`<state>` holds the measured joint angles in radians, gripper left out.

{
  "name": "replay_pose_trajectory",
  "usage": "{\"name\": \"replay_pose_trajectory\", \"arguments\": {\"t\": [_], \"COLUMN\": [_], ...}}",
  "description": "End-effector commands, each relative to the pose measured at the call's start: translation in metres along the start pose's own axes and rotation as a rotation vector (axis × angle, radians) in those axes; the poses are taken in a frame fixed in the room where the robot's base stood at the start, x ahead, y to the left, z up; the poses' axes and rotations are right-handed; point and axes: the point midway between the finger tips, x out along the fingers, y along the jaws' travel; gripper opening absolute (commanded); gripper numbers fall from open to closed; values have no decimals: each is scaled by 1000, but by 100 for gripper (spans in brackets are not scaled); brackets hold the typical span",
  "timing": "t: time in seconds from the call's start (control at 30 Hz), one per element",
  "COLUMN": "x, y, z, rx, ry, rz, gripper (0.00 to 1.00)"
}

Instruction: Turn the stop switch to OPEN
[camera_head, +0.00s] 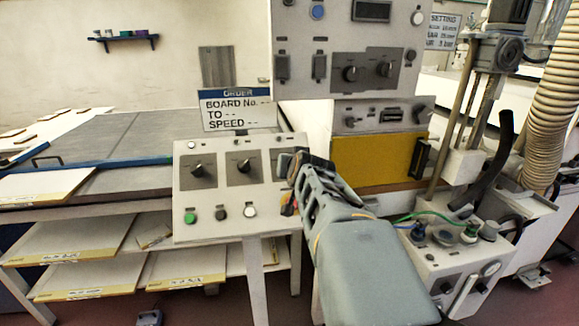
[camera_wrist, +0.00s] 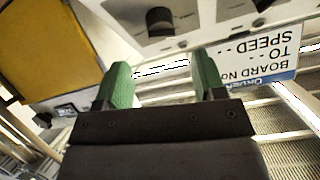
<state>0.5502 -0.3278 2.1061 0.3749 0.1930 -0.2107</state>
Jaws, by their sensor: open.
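A sloped grey console (camera_head: 215,225) stands ahead with black rotary knobs. Its left knob (camera_head: 197,169) and middle knob (camera_head: 243,166) show in the head view; my gripper (camera_head: 298,162) covers its right part. In the upside-down wrist view, a black knob (camera_wrist: 160,21) lies just beyond the fingertips, apart from them, and another (camera_wrist: 262,4) is cut by the top edge. My gripper's green fingers (camera_wrist: 162,72) are open with nothing between them. The labels are too small to read, so I cannot tell which knob is the stop switch.
The order sign (camera_head: 236,110) stands behind the console. A taller cabinet (camera_head: 345,25) with more knobs and a yellow panel (camera_head: 375,160) rises behind my gripper. A control box (camera_head: 450,268) with hoses is at right. Green, black and white buttons line the console's lower edge.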

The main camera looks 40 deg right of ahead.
Motion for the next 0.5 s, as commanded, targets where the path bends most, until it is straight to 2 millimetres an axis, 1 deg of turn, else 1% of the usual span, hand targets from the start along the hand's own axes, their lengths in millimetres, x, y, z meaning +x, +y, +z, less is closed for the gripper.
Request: {"name": "replay_pose_trajectory", "arguments": {"t": [0.03, 0.2, 0.33, 0.5], "x": [12, 40, 56, 68], "y": [0, 0, -1, -2], "z": [3, 3, 2, 1], "rx": [1, 0, -1, -2], "ry": [-3, -3, -1, -2], "rz": [0, 0, -2, -3], "gripper": [64, 64, 64, 64]}}
